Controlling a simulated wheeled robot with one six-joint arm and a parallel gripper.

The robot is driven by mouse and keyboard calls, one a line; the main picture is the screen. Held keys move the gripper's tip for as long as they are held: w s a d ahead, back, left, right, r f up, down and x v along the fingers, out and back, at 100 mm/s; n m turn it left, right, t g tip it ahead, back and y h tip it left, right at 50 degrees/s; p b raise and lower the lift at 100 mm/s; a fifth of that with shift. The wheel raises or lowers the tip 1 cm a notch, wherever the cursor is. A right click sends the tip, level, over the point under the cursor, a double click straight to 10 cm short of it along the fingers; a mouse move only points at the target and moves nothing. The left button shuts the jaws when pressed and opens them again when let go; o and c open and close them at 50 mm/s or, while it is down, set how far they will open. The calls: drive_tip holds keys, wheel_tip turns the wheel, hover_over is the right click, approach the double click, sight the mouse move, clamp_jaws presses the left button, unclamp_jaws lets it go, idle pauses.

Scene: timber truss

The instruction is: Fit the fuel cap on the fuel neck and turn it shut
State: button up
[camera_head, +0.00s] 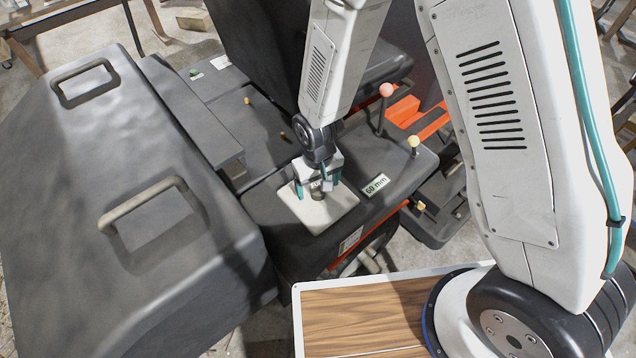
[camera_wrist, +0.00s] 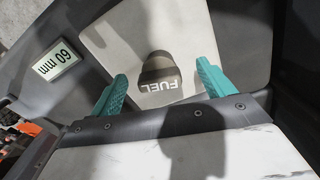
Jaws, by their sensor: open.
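A short round brown-grey piece (camera_head: 318,194) stands on a pale square plate (camera_head: 335,211) set on the dark machine body. In the wrist view this round piece (camera_wrist: 158,70) has white letters reading FUEL, seen upside down. I cannot tell whether it is the cap alone or the cap resting on the neck; no separate neck or cap shows. My gripper (camera_head: 316,187) is right above the plate. In the wrist view its teal fingers (camera_wrist: 162,74) are open, one on each side of the round piece, with visible gaps.
A "60 mm" label (camera_head: 376,184) lies beside the plate. A red-knobbed lever (camera_head: 386,92) and a yellow-knobbed lever (camera_head: 414,143) stand behind and to the right. A large grey hood with handles (camera_head: 150,203) fills the left side.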

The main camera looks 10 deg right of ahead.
sight(318, 183)
drive_tip(key=shift+r, duration=0.1)
drive_tip(key=shift+r, duration=2.9)
drive_tip(key=shift+s+d, duration=0.2)
drive_tip(key=shift+s, duration=0.15)
drive_tip(key=s+d+r+m, duration=0.1)
drive_tip(key=s+d+r, duration=0.5)
drive_tip(key=r, duration=0.4)
drive_tip(key=s+d+r+m+t, duration=0.1)
drive_tip(key=s+d+r, duration=0.5)
drive_tip(key=r, duration=0.5)
drive_tip(key=s+d+r+m, duration=0.2)
drive_tip(key=s+d+r, duration=0.4)
drive_tip(key=d+r, duration=0.3)
drive_tip(key=shift+s+d+r, duration=0.15)
drive_tip(key=shift+s+r, duration=0.25)
drive_tip(key=shift+r, duration=0.25)
